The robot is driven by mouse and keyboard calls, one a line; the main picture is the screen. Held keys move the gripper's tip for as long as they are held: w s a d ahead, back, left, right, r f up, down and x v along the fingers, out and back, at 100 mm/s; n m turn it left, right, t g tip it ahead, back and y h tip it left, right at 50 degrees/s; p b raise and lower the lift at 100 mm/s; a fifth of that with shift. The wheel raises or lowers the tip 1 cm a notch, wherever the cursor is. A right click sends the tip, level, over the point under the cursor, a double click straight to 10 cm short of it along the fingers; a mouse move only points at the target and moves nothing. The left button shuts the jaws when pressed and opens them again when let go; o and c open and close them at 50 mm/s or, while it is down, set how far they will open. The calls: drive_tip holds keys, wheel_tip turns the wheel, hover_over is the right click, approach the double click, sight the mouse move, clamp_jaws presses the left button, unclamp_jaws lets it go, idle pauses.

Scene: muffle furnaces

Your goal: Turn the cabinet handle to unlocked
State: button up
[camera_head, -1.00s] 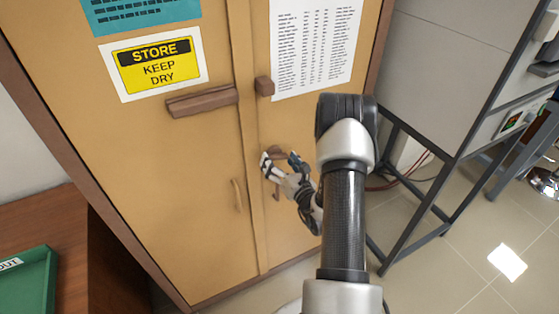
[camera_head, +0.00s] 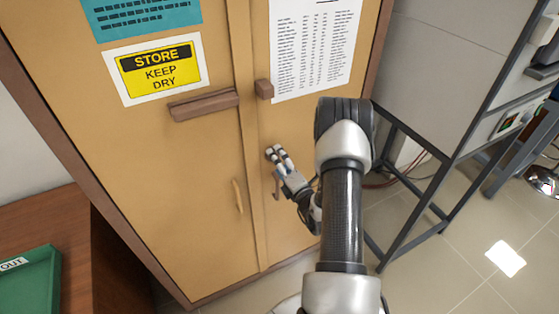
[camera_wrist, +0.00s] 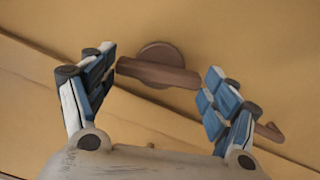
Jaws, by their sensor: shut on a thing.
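The brown cabinet handle (camera_wrist: 158,74), a bar on a round base, shows in the wrist view between my fingers. The bar lies nearly crosswise in that picture, sloping slightly down to the right. My gripper (camera_wrist: 162,82) is shut on the handle, with one blue-and-white finger at each end of the bar. In the head view my gripper (camera_head: 277,153) is at the right door of the tan cabinet (camera_head: 205,205), and its fingers largely hide the handle. The cabinet doors look closed.
A small brown hook (camera_wrist: 269,132) sits close beside my right finger in the wrist view. The left door has a slim pull (camera_head: 237,196). A brown bar (camera_head: 204,104) and block (camera_head: 264,89) are higher up. A dark metal stand (camera_head: 415,190) is at right.

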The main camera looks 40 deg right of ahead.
drive_tip(key=shift+m+p, duration=0.35)
drive_tip(key=shift+m, duration=1.25)
drive_tip(key=o, duration=1.1)
drive_tip(key=shift+c, duration=0.2)
drive_tip(key=v, duration=1.2)
